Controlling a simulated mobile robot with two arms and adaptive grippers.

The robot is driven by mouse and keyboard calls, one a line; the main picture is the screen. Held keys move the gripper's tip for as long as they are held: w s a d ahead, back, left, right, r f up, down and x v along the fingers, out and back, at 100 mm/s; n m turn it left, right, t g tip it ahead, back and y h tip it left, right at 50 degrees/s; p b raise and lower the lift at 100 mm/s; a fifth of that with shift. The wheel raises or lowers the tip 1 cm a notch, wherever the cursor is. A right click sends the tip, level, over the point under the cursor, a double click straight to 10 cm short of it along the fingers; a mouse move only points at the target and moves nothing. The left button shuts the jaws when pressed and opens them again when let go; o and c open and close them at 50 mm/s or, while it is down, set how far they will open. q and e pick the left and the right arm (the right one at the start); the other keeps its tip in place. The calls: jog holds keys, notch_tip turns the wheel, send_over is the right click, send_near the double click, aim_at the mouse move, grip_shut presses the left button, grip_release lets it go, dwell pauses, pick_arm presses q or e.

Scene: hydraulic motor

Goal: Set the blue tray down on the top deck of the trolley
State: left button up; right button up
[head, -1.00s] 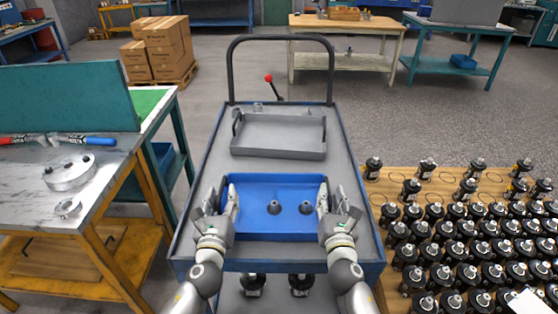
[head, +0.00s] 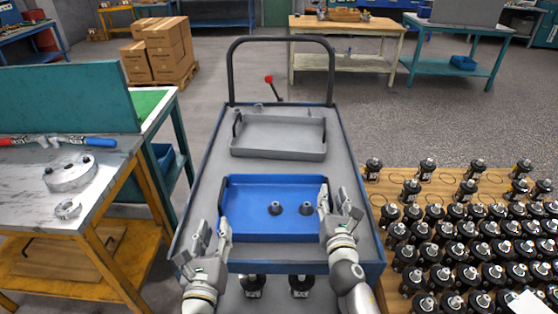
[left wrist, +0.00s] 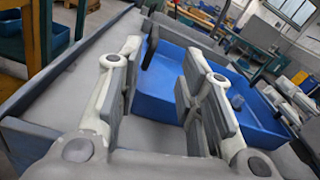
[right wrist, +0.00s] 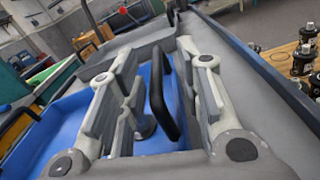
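The blue tray (head: 275,226) lies flat on the grey top deck of the trolley (head: 200,216), near its front end. Two small dark grey parts (head: 290,208) stand in it. My left gripper (head: 213,236) is open and empty, just left of the tray over the deck. In the left wrist view, the tray's black left handle (left wrist: 150,46) is beyond the fingers and clear of them. My right gripper (head: 335,202) is open at the tray's right side. In the right wrist view, the black right handle (right wrist: 162,95) shows between its spread fingers.
A grey tray (head: 279,134) lies behind the blue tray, with a narrow strip of deck between them. The trolley's push handle (head: 281,40) rises at the back. A workbench (head: 55,180) stands at left. A wooden surface (head: 395,180) crowded with dark motors is at right.

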pick_arm(q)
jog(key=shift+s, duration=0.75)
pick_arm(e)
jog(key=shift+s, duration=0.2)
jog(key=s, duration=1.1)
jog(key=shift+s+a, duration=0.15)
jog(key=shift+s, duration=0.2)
jog(key=shift+f, duration=0.1)
